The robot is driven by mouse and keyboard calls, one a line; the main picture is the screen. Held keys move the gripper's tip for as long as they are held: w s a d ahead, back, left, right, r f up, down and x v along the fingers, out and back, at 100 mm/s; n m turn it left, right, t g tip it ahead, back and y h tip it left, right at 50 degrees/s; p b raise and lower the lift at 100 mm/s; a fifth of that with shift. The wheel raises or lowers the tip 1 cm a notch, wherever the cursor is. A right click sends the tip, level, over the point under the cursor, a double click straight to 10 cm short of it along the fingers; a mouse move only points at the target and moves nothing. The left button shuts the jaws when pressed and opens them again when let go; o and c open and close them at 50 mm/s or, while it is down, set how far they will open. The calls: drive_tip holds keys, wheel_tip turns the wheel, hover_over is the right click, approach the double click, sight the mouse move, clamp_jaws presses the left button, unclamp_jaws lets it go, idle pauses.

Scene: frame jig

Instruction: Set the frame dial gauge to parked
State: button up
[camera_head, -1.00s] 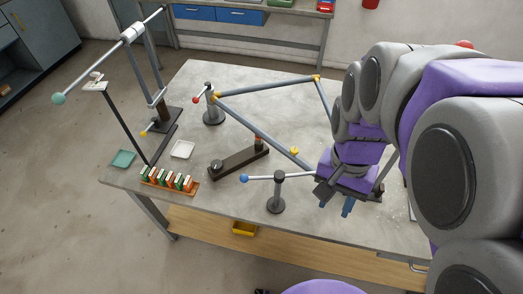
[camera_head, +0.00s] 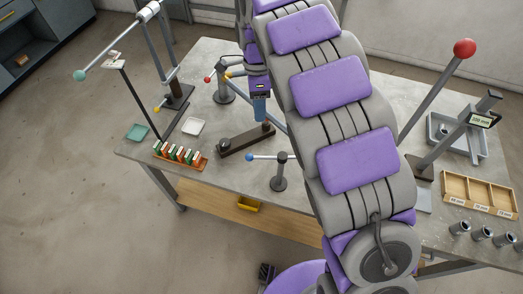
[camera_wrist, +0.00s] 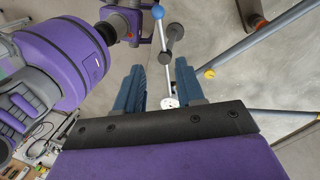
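My gripper (camera_head: 259,108) has its blue fingers pointing down over the right end of a dark bar fixture (camera_head: 238,141) on the table. In the wrist view my gripper (camera_wrist: 160,66) has its fingers apart. A small white disc with dark marks (camera_wrist: 168,102) shows between them; I cannot tell whether it is the dial gauge's face or whether a finger touches it. A blue-ball lever on a post (camera_head: 279,160) stands in front of the gripper. It also shows ahead of the fingers in the wrist view (camera_wrist: 168,57). My arm hides much of the frame.
A red-ball lever (camera_head: 222,84) stands behind the fixture. A rack of red and green blocks (camera_head: 180,155) and two small trays are at left. A stand with a readout (camera_head: 481,120), a compartment box (camera_head: 479,194) and several metal cylinders are at right.

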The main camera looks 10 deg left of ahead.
drive_tip(key=x, duration=1.1)
drive_tip(key=b+x, duration=0.1)
drive_tip(key=x, duration=0.5)
drive_tip(key=shift+a+f, duration=0.3)
drive_tip(key=shift+a, duration=0.1)
clamp_jaws()
